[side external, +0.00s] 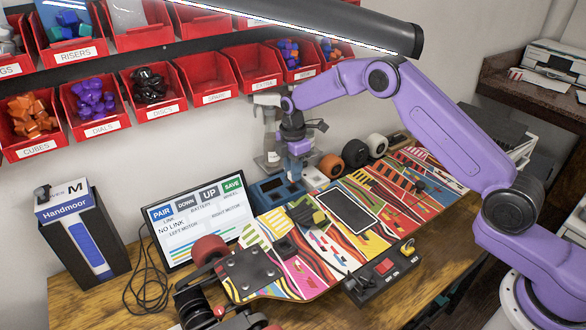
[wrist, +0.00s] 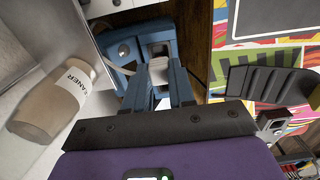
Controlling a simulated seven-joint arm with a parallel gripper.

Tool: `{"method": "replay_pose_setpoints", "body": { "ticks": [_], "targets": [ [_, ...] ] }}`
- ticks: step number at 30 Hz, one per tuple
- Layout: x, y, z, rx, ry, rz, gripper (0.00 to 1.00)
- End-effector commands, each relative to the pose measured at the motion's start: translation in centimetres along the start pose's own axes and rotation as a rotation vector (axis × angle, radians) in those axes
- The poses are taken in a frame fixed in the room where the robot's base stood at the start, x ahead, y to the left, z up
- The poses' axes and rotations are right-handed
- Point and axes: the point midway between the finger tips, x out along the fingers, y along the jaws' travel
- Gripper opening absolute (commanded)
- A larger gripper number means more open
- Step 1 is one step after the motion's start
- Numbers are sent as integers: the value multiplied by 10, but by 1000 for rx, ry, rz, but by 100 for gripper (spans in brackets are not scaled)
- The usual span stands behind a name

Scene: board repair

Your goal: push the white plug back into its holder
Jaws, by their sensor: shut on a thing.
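My gripper (side external: 295,174) points down over the blue holder box (side external: 271,190) behind the colourful board (side external: 325,230). In the wrist view its two blue fingers (wrist: 158,84) are closed on the white plug (wrist: 158,71), with a pale cable running off to the left. The blue holder (wrist: 124,48) lies just beyond the fingertips, with a light grey socket-like part in line with the plug. I cannot tell whether the plug touches it or how deep it sits. In the side view the fingers hide the plug.
A cleaner bottle (wrist: 62,100) stands close on the left in the wrist view. Wheels (side external: 355,153) stand behind the board on the right. A screen (side external: 200,222) reading "NO LINK" stands left of the holder. Red bins (side external: 160,90) hang on the wall above.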

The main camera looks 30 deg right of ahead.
Motion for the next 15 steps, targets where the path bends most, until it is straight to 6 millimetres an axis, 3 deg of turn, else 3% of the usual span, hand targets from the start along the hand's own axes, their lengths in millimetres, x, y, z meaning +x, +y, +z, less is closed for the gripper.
{"method": "replay_pose_setpoints", "body": {
  "ticks": [15],
  "targets": [
    [9, 0, 0, 0, 0, 0, 0]
  ]
}}
